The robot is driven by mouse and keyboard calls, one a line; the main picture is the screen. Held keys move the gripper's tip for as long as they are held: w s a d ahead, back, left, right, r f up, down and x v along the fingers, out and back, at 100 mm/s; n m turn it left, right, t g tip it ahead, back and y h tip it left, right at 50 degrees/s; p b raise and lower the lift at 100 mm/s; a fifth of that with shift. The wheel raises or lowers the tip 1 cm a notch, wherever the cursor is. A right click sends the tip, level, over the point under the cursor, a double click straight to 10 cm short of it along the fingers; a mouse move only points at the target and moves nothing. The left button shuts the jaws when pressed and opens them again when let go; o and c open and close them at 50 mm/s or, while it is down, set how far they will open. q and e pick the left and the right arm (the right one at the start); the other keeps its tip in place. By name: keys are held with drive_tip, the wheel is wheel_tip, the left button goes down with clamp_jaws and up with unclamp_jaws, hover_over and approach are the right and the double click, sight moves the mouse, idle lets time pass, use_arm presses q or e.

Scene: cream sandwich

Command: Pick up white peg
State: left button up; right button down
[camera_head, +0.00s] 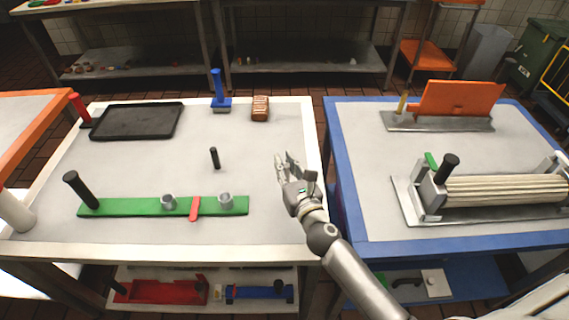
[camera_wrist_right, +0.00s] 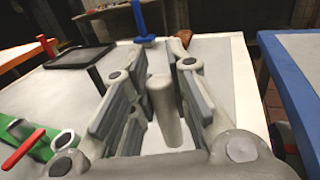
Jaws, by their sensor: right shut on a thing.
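The white peg (camera_wrist_right: 165,108) is upright between the finger pads of my right gripper (camera_wrist_right: 150,108) in the right wrist view. The gripper is shut on it. In the head view my right gripper (camera_head: 286,160) is over the right part of the left table (camera_head: 262,232); the peg cannot be made out clearly there, among the fingers.
A black peg (camera_head: 214,158) stands left of the gripper. A green board (camera_head: 130,207) with grey cups and a red strip (camera_head: 195,209) lies in front. A black tray (camera_head: 137,121), blue-handled tool (camera_head: 219,92) and brown block (camera_head: 260,108) sit behind. A blue-edged table (camera_head: 365,190) is right.

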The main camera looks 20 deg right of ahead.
use_arm(q)
drive_tip(key=shift+r+p, duration=0.45)
drive_tip(key=shift+r, duration=0.5)
use_arm(e)
drive_tip(key=s+a+r, duration=0.1)
drive_tip(key=s+r, duration=0.7)
drive_tip(key=s, duration=0.4)
drive_tip(key=shift+s+a, duration=0.2)
drive_tip(key=shift+a, duration=0.15)
